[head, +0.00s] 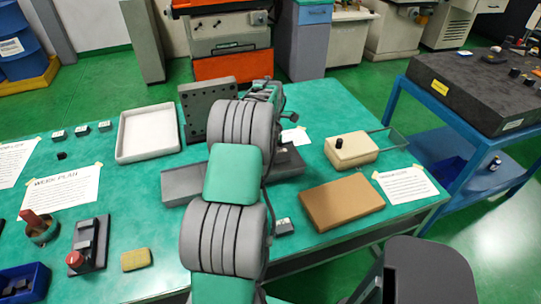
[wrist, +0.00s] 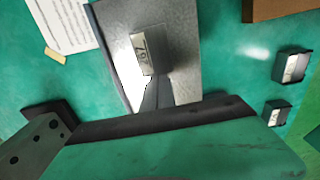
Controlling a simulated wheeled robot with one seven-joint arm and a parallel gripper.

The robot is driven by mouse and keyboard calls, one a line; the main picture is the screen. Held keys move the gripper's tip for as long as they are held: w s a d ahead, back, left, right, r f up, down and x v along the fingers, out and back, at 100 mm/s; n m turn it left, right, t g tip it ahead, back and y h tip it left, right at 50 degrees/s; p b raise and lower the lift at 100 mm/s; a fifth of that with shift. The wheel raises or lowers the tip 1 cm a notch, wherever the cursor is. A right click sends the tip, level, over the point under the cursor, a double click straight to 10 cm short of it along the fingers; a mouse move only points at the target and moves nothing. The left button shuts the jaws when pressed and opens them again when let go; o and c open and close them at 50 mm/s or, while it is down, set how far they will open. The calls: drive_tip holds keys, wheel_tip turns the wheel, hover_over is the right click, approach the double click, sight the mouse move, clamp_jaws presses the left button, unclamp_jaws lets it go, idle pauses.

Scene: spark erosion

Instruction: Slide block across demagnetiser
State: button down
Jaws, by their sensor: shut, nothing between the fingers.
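The demagnetiser seems to be the long grey flat-topped slab (head: 182,184) in the middle of the table; my arm covers much of it in the head view. In the wrist view its bare metal top (wrist: 182,75) bears a small block (wrist: 149,51) with a dark number on a pale face. My gripper (wrist: 154,85) shows as a narrow grey wedge, shut and empty, with its tip at the lower edge of the block. I cannot tell whether they touch. In the head view my arm hides the fingertips.
A brown board (head: 342,201) and a cream box (head: 351,149) with a black knob stand to the right. A holed grey angle plate (head: 209,105) and a white tray (head: 148,133) stand behind. A small labelled block (head: 284,227) sits near the front edge.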

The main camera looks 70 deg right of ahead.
drive_tip(key=shift+w+a, duration=0.3)
drive_tip(key=shift+w, duration=0.05)
drive_tip(key=w, duration=0.1)
drive_tip(key=w+a+r, duration=0.1)
drive_tip(key=shift+w+a, duration=0.3)
drive_tip(key=shift+w, duration=0.1)
wheel_tip(320, 180, up, 9)
drive_tip(key=b, duration=0.1)
drive_tip(key=shift+s, duration=0.1)
